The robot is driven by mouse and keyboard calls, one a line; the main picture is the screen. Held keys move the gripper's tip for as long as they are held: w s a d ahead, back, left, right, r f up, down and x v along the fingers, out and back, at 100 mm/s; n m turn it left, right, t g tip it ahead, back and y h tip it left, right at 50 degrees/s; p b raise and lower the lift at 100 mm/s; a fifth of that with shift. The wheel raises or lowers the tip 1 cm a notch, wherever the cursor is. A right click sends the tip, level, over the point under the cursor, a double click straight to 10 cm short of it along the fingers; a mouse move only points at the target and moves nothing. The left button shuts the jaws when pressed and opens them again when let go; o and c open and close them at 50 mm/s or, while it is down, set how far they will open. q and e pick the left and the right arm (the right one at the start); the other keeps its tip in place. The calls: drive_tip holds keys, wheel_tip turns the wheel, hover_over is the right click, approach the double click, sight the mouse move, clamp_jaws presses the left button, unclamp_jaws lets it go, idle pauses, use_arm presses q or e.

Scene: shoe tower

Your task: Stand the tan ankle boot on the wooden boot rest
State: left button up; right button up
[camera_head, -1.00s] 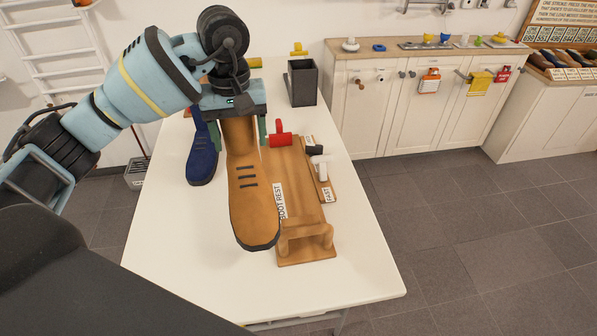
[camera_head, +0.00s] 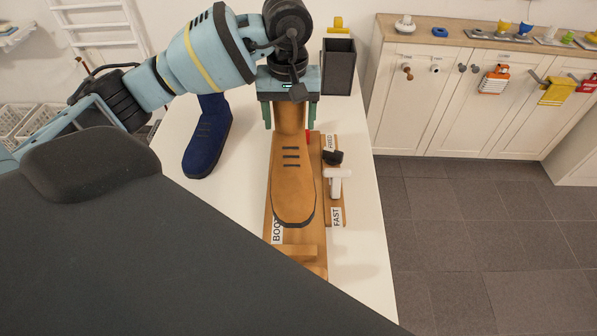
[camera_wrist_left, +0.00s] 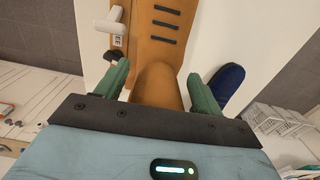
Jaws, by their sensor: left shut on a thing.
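The tan ankle boot (camera_head: 293,185) hangs from my left gripper (camera_head: 290,118), which is shut on its shaft. Its toe points toward the near edge of the table. In the left wrist view the boot's shaft (camera_wrist_left: 158,84) is between the green fingers of my left gripper (camera_wrist_left: 157,90). The wooden boot rest (camera_head: 290,250) lies on the table under the boot, which covers much of it. I cannot tell whether the sole touches it. My right gripper does not show.
A blue boot (camera_head: 207,140) stands on the white table (camera_head: 350,240) left of the tan boot. A board with a white handle (camera_head: 337,180), a black knob and labels lies right of the rest. A dark box (camera_head: 338,67) stands behind. A dark part of me hides the lower left.

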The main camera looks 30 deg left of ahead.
sight(291, 151)
use_arm(q)
drive_tip(key=shift+w+f, duration=0.2)
drive_tip(key=shift+f, duration=4.75)
drive_tip(key=shift+f, duration=0.2)
drive_tip(key=o, duration=1.8)
wheel_tip(291, 151, up, 12)
drive_tip(key=shift+r, duration=0.2)
drive_tip(key=shift+f, duration=0.1)
